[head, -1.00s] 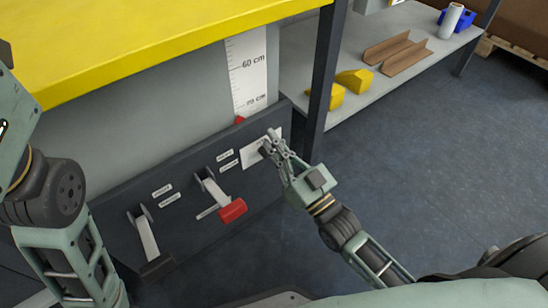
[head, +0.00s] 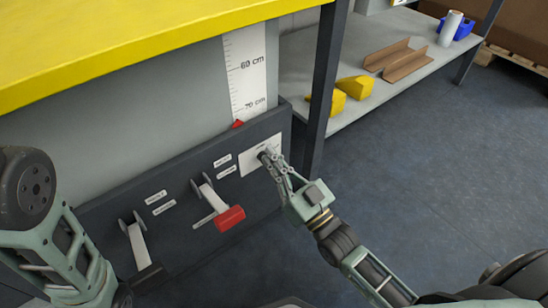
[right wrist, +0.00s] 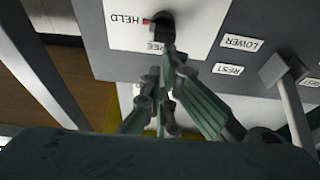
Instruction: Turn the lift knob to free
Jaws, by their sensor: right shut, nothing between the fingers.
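The lift knob (right wrist: 161,27) is a small dark knob on a white label plate (head: 254,165) at the right end of the dark control panel. In the right wrist view, a red mark on the knob's left side faces the word HELD; the word FREE below it is partly covered. In the head view the knob (head: 263,153) shows just beside the fingertips. My right gripper (head: 268,158) is shut with nothing between its fingers, and its tips (right wrist: 171,52) are right by the knob; I cannot tell if they touch. My left gripper is out of view; only my left arm shows.
The dark panel (head: 180,215) also carries a red-handled lever (head: 229,218) and a grey lever (head: 138,245) to the left. A yellow tabletop (head: 130,45) overhangs above. A dark post (head: 325,90) stands right of the panel. A shelf behind holds yellow parts (head: 356,88) and brown angle pieces (head: 397,60).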

